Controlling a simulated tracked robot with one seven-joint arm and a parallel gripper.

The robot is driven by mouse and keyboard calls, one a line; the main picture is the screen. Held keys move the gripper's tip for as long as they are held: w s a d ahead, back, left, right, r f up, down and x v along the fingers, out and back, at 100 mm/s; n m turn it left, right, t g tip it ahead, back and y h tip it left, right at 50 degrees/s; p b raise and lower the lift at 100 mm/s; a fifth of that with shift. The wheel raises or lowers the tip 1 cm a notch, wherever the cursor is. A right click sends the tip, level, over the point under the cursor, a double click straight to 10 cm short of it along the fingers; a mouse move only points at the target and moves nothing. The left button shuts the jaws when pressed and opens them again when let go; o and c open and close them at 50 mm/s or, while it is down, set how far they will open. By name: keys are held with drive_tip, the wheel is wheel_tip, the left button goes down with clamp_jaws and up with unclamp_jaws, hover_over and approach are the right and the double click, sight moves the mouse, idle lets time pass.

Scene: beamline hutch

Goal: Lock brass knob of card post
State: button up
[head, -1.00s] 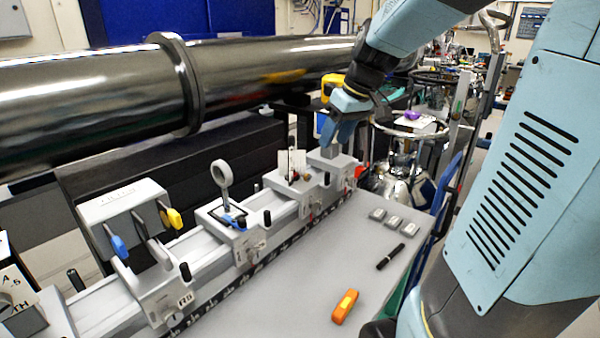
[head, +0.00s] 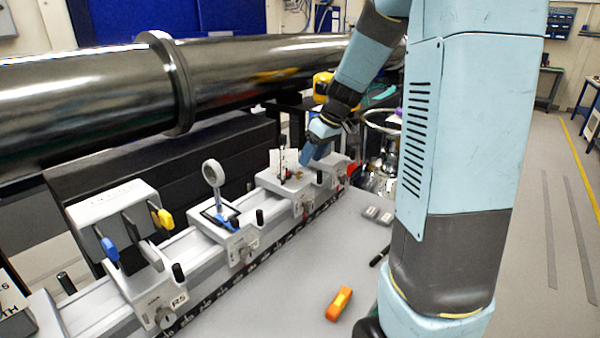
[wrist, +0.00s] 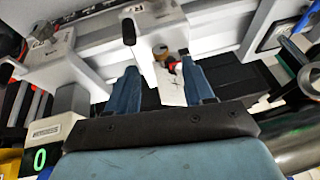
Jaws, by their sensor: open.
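My gripper (head: 312,155) is open above the right part of the rail, close to the card post's carriage (head: 283,186). In the wrist view its two blue fingers (wrist: 160,72) are spread, with the white card (wrist: 171,88) with a small cross between them in the picture. A brass knob (wrist: 159,52) shows just beyond the fingertips, beside a red part (wrist: 171,66). I see no contact with the knob. The knob is too small to make out in the head view. I cannot tell which way it is turned.
The rail also carries a ring holder (head: 213,174) and a carriage with blue and yellow handles (head: 112,205). A large metal pipe (head: 90,95) runs behind. An orange tool (head: 339,303) and grey blocks (head: 378,214) lie on the bench. Its front part is mostly clear.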

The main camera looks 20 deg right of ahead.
sight(302, 174)
drive_tip(key=shift+x, duration=3.15)
drive_tip(key=shift+c, duration=0.2)
clamp_jaws()
drive_tip(key=shift+d+g+y, duration=0.1)
drive_tip(key=shift+g+y, duration=0.3)
drive_tip(key=shift+y, duration=0.2)
drive_tip(key=shift+o, duration=0.2)
unclamp_jaws()
